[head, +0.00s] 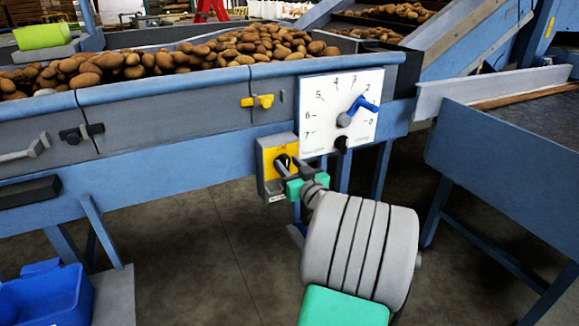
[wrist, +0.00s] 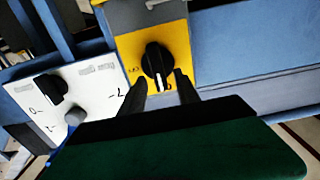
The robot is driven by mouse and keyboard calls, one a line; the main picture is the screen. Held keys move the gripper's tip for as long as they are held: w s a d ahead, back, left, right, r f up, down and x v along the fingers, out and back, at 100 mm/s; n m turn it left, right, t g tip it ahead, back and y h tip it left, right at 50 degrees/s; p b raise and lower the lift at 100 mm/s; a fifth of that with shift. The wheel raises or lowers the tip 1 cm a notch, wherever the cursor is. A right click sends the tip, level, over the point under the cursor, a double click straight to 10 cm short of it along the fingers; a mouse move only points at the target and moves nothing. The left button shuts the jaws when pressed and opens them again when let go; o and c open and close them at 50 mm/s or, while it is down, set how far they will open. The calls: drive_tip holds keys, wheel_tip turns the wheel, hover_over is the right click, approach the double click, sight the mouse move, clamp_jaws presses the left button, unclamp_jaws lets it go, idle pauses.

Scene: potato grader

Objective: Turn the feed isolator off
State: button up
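The feed isolator is a yellow-faced box (head: 268,157) below the white dial panel in the head view. Its black rotary knob (wrist: 156,62) shows in the wrist view, with a white mark toward the bottom of that picture. Small markings beside the knob are hard to read. My gripper (wrist: 160,77) is open, with one dark finger on each side of the knob's lower end in the wrist view. I cannot tell whether the fingers touch it. In the head view my gripper (head: 290,172) is at the box's face and partly hides the knob.
The white dial panel (head: 340,108) has a blue-handled pointer (head: 362,108) and a black knob (head: 342,144), close above right of the isolator. A yellow handle (head: 257,101) sits above it. Potatoes (head: 235,50) fill the trough. A blue bin (head: 45,295) stands lower left.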

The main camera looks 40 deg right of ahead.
clamp_jaws()
idle(0.3)
idle(0.3)
